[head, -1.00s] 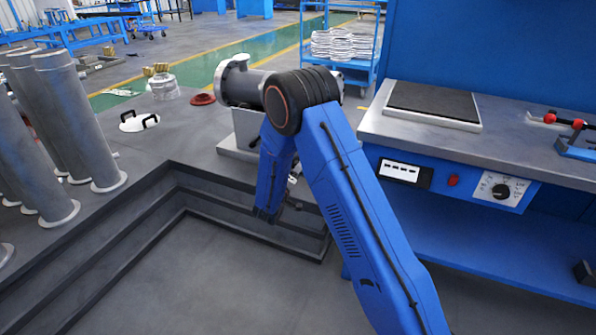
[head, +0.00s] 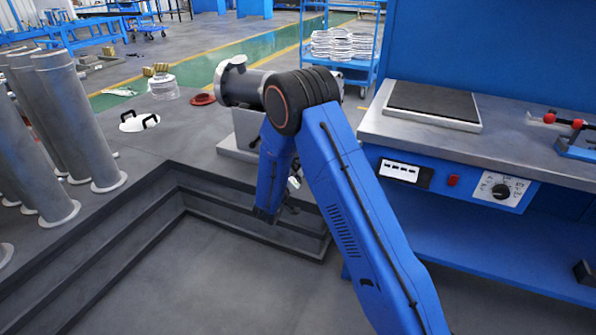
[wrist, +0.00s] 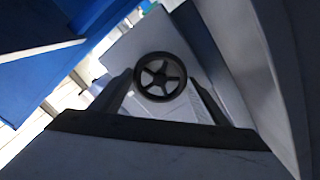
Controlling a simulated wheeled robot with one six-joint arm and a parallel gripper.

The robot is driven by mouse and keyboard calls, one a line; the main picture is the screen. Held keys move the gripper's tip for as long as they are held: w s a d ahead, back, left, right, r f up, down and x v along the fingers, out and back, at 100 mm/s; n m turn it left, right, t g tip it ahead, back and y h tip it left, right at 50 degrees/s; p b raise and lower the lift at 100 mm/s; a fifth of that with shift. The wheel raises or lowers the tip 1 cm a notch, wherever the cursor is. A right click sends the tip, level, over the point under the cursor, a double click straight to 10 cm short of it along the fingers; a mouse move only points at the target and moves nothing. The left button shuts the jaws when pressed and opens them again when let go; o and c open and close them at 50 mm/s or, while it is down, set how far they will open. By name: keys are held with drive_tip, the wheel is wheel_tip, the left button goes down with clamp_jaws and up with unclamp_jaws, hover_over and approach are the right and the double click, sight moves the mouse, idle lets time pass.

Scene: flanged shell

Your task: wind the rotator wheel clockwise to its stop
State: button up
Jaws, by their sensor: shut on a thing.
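The rotator wheel (wrist: 162,77) is a small dark spoked handwheel in the middle of the wrist view. My gripper (wrist: 160,90) is shut on it, with one finger on either side of the rim. In the head view, the flanged shell (head: 240,86) lies horizontally on a pale stand (head: 238,138) behind my arm. My blue arm covers the shell's right part. The wheel and my fingers cannot be made out in the head view.
A workbench (head: 375,118) with a dark plate (head: 435,100) and a dial panel (head: 497,189) stands at right. Upright grey pipes (head: 75,115) stand at left. A stepped pit edge (head: 180,195) borders the floor below my arm. A red ring (head: 203,99) lies near the shell.

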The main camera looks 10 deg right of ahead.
drive_tip(key=shift+s+f, duration=0.1)
drive_tip(key=shift+f, duration=0.05)
drive_tip(key=o, duration=1)
drive_tip(key=shift+o, duration=0.2)
drive_tip(key=v, duration=1.7)
drive_tip(key=shift+s+a, duration=0.1)
drive_tip(key=shift+a, duration=0.05)
